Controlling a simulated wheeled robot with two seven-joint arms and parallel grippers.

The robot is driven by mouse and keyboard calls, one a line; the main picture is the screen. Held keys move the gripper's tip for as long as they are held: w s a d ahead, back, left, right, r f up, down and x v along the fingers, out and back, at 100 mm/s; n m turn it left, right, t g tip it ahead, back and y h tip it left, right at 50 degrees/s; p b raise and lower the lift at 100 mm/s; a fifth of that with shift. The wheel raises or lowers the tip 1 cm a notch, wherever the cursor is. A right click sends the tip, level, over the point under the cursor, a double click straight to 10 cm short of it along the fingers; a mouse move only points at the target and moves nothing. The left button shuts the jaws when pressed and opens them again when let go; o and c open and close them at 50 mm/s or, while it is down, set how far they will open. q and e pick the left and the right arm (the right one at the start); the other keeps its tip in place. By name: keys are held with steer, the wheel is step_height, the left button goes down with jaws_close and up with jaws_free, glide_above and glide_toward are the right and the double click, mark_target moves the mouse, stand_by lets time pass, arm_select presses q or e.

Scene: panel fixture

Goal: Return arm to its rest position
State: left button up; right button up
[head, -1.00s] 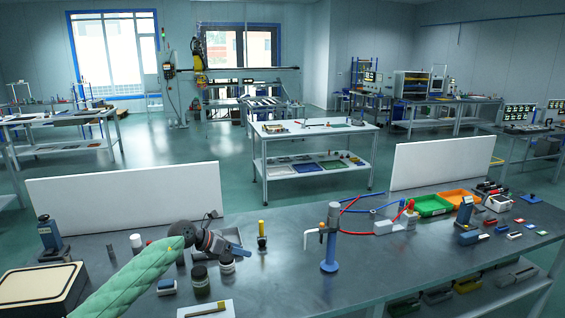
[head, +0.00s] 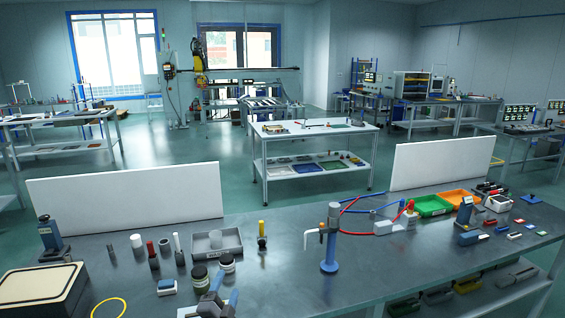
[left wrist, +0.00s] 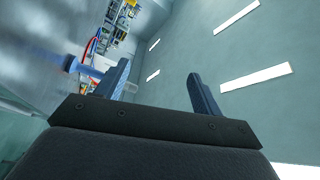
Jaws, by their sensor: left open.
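My left gripper (head: 226,284) shows at the bottom edge of the head view, over the near side of the workbench (head: 280,275). Its two blue-grey fingers point up in the picture. In the left wrist view the fingers (left wrist: 159,70) stand wide apart with nothing between them, so it is open and empty. The rest of my left arm is out of the head view. My right gripper is in neither view.
A blue tap-like stand (head: 330,240) is to the right. White panels (head: 125,196) back the bench.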

arm_select(q)
steer(key=s+a+f+n+g+y, duration=0.25)
steer(key=s+f+n+g, duration=0.45)
steer(key=s, duration=0.6)
steer(key=s+a+f+n+g+y, duration=0.2)
steer(key=s+a+f+n+g, duration=0.25)
steer(key=s+f, duration=0.7)
steer(key=s+d+n+g+h, duration=0.15)
steer(key=s+g, duration=0.35)
steer(key=s, duration=0.9)
steer(key=s+d+f+g, duration=0.1)
steer(key=d+f, duration=0.1)
steer(key=f, duration=1.4)
steer(key=s+d+f, duration=0.2)
steer(key=f, duration=1.5)
steer(key=shift+n+g+h, duration=0.3)
steer(key=shift+g+h, duration=0.05)
steer(key=shift+h, duration=0.05)
steer(key=shift+d, duration=0.1)
